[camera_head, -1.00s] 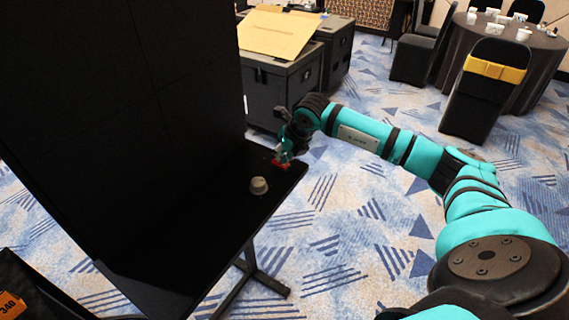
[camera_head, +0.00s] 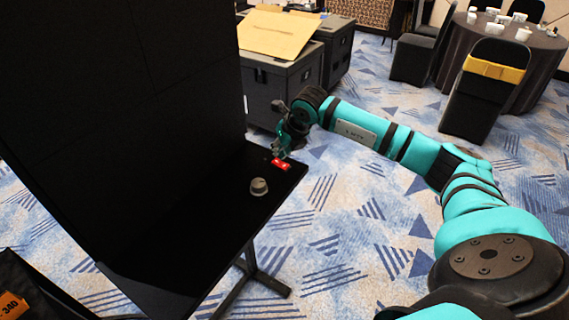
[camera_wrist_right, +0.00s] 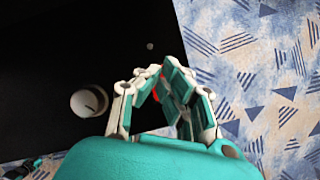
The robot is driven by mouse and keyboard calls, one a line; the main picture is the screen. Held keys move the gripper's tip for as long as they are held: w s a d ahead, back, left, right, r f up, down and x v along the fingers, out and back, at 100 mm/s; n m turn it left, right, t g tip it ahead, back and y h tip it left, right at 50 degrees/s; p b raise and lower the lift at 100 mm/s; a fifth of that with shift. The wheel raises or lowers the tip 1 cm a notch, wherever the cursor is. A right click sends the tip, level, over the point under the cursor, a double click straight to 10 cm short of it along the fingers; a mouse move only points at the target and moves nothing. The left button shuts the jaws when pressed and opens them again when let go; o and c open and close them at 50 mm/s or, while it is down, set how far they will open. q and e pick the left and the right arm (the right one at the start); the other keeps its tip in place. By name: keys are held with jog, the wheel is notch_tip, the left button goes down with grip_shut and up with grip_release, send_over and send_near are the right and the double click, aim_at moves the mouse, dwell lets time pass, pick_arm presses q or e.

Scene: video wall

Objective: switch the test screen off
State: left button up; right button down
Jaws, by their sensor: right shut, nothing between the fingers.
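The large video wall (camera_head: 120,80) on the left is black all over, with faint panel seams. A narrow black table (camera_head: 205,215) stands along it. A small red switch (camera_head: 281,164) lies near the table's far right end; a grey knob (camera_head: 259,186) sits nearer to me and also shows in the wrist view (camera_wrist_right: 88,101). My right gripper (camera_head: 281,153) is shut and empty, pointing down just above and behind the red switch. In the wrist view the fingers (camera_wrist_right: 158,76) hide most of the red part; whether they touch it I cannot tell. My left gripper is not in view.
Dark equipment cases (camera_head: 280,88) with a cardboard sheet (camera_head: 278,32) stand beyond the table's end. Black chairs (camera_head: 487,85) and a round table (camera_head: 505,45) are at the far right.

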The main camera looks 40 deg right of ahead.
aim_at(276, 161)
jog(key=shift+w+a+r+p, duration=0.1)
jog(key=shift+w+r+p, duration=0.2)
jog(key=shift+r, duration=0.45)
jog(key=shift+w+a+r+p, duration=0.1)
jog(key=shift+r+p, duration=0.25)
jog(key=shift+r, duration=0.35)
jog(key=shift+w+a+r+p, duration=0.1)
jog(key=shift+w+r+p, duration=0.2)
jog(key=shift+r, duration=0.45)
jog(key=shift+s, duration=0.1)
jog(key=shift+f, duration=0.1)
